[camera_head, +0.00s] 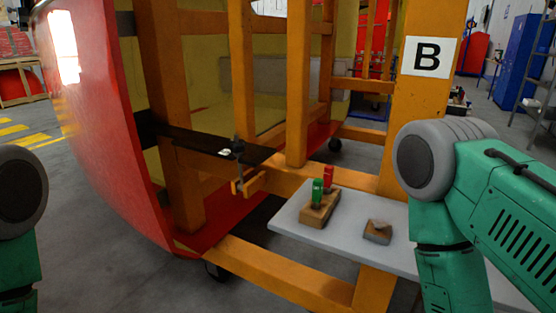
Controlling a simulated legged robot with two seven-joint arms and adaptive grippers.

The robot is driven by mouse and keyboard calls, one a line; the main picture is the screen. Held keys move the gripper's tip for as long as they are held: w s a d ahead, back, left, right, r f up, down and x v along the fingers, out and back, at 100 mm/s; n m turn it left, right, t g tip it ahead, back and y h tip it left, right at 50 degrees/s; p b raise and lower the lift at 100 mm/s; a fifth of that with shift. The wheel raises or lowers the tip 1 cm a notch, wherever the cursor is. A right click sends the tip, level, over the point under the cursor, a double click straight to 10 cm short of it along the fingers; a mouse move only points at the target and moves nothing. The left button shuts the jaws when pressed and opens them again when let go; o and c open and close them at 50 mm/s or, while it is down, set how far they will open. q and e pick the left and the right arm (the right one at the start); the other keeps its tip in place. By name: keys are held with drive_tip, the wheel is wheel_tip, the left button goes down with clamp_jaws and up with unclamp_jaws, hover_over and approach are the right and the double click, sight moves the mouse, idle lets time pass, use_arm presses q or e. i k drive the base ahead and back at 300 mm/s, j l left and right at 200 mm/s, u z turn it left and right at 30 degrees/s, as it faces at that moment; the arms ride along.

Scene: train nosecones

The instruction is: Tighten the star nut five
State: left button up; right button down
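A small dark upright fastener, which looks like the star nut (238,146), stands on the black bracket (208,141) that runs from the red nosecone shell (95,110) to the orange frame (250,168). Its exact shape and any number on it are too small to tell. My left arm shows only in part at the left edge and my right arm fills the right side. Neither gripper is in view, and no gripper shows near the bracket.
A grey shelf (290,223) juts out below the bracket. It bears a wooden block (318,212) with a green tool (317,192) and a red tool (328,178), and a smaller block (377,235). An orange post (425,95) with a "B" sign stands behind my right arm.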

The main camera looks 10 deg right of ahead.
sight(238, 148)
drive_tip(key=i+j, duration=0.35)
drive_tip(key=i+j+z, duration=0.15)
drive_tip(key=i+j, duration=0.2)
drive_tip(key=j, duration=0.25)
drive_tip(key=i+j, duration=0.3)
drive_tip(key=j, duration=0.2)
